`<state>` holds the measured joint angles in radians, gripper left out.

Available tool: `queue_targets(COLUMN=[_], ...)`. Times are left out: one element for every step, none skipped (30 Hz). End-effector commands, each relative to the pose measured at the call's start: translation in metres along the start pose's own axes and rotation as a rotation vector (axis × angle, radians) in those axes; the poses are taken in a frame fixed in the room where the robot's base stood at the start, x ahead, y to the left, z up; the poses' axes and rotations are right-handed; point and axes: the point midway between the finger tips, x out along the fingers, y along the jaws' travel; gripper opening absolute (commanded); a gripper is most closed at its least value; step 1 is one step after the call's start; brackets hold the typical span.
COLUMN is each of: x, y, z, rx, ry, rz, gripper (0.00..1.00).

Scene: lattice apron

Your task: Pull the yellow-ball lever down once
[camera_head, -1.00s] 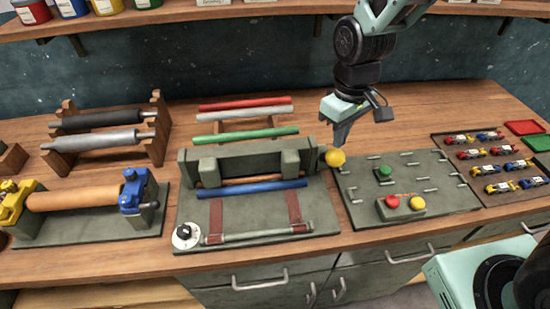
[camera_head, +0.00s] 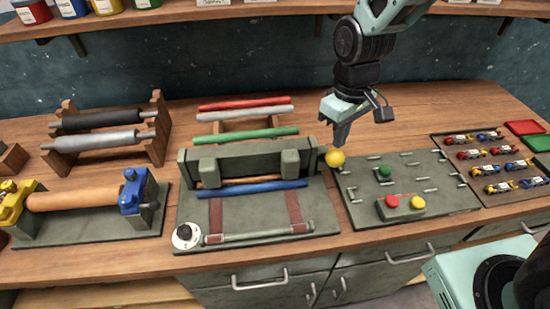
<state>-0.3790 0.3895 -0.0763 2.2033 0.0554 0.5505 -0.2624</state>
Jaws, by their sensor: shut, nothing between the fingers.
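The lever's yellow ball (camera_head: 335,158) is at the right end of the grey-green press (camera_head: 240,163), on the workbench. My gripper (camera_head: 339,145) is shut and points down, with its fingertips at the top of the ball or just behind it. I cannot tell whether they touch. Nothing shows between the fingers. The lever's arm is mostly hidden behind the ball and fingers.
A plate (camera_head: 440,205) with a green button (camera_head: 385,172) and a box with red and yellow buttons (camera_head: 400,206) lies right of the ball. A roller stand (camera_head: 155,130) stands left. A shelf (camera_head: 230,14) runs above the bench.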

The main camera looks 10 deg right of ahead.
Motion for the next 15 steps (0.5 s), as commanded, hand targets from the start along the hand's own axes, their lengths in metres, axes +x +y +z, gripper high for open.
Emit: queue_targets(x=[0.0,0.0,0.0,0.0,0.0,0.0,0.0,0.0001,0.0004,0.0009,0.0015,0.0025,0.0035,0.0046,0.0062], y=[0.0,0.0,0.0,0.0,0.0,0.0,0.0,0.0,0.0,0.0,0.0,0.0,0.0,0.0,0.0], z=[0.0,0.0,0.0,0.0,0.0,0.0,0.0,0.0,0.0,0.0,0.0001,0.0001,0.0001,0.0001,0.0001], rx=[0.0,0.0,0.0,0.0,0.0,0.0,0.0,0.0,0.0,0.0,0.0,0.0,0.0,0.0,0.0], ry=[0.0,0.0,0.0,0.0,0.0,0.0,0.0,0.0,0.0,0.0,0.0,0.0,0.0,0.0,-0.001], rz=[0.0,0.0,0.0,0.0,0.0,0.0,0.0,0.0,0.0,0.0,0.0,0.0,0.0,0.0,0.0], gripper=[0.0,0.0,0.0,0.0,0.0,0.0,0.0,0.0,0.0,0.0,0.0,0.0,0.0,0.0,0.0])
